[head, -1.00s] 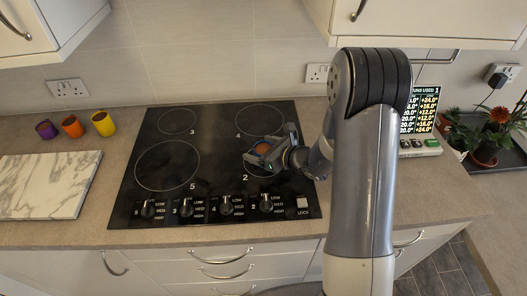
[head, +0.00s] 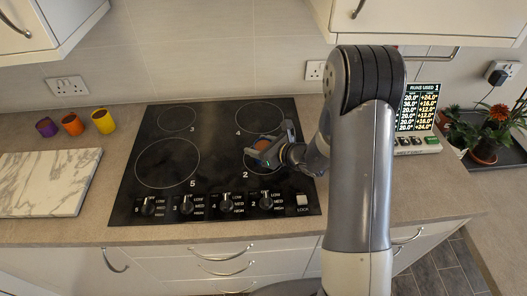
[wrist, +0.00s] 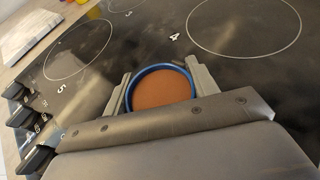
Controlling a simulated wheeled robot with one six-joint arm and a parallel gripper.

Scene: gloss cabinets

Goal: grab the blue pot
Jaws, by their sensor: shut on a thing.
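The blue pot (wrist: 163,70) has a round blue rim and an orange-brown inside. In the wrist view it sits between the two grey fingers of my gripper (wrist: 160,88), which is shut on it from both sides. In the head view my gripper (head: 267,149) is over the right part of the black hob, by the ring marked 2. Only a bit of the pot (head: 262,144) shows there, the rest hidden by the fingers. I cannot tell whether its base touches the hob.
The black hob (head: 215,150) has several knobs along its front. Purple (head: 46,127), orange (head: 72,124) and yellow (head: 103,121) cups stand at the back left, behind a marble board (head: 45,182). A lit display (head: 419,108) and potted plants (head: 487,148) stand right. Cabinets hang above.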

